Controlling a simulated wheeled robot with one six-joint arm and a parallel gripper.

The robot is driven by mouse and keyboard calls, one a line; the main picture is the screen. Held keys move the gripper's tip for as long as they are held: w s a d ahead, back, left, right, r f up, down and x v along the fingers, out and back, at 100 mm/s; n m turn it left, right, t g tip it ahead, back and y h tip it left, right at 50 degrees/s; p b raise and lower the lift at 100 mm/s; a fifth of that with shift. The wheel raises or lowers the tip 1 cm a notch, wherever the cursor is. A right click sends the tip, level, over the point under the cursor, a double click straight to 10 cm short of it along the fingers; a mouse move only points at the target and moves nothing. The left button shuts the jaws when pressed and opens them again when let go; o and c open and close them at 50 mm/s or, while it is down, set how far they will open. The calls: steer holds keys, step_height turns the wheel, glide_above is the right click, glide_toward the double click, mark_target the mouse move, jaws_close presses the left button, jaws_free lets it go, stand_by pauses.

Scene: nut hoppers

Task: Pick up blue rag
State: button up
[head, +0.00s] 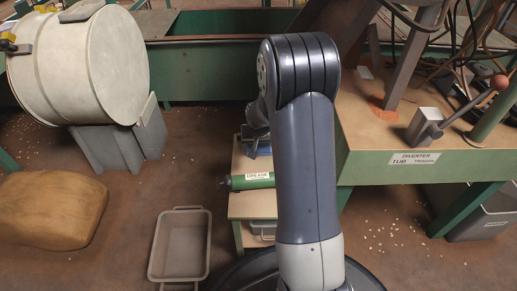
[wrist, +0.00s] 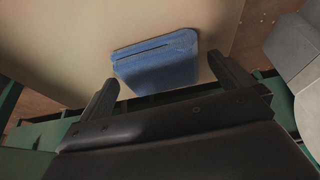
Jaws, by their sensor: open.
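The blue rag (wrist: 158,66) lies folded flat on a pale tan surface in the wrist view. In the head view a bit of blue (head: 262,149) shows on the small stand, partly hidden behind my arm. My gripper (wrist: 163,70) is open and empty, with its two dark fingers apart. In the wrist view the rag appears between and beyond the fingertips. I cannot tell how high the fingers are above it. In the head view my arm hides most of the gripper.
A green tube labelled GREASE (head: 251,181) lies on the stand (head: 250,205), nearer than the rag. A grey tub (head: 180,248) is on the floor to the left. A green-edged table (head: 380,160) with a diverter lever stands close on the right. A large drum (head: 85,65) is at the left.

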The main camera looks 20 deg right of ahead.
mark_target(259, 145)
steer(key=shift+c, duration=0.2)
steer(key=c, duration=0.9)
steer(key=shift+o, duration=0.2)
step_height(259, 145, up, 10)
steer(key=p, duration=0.5)
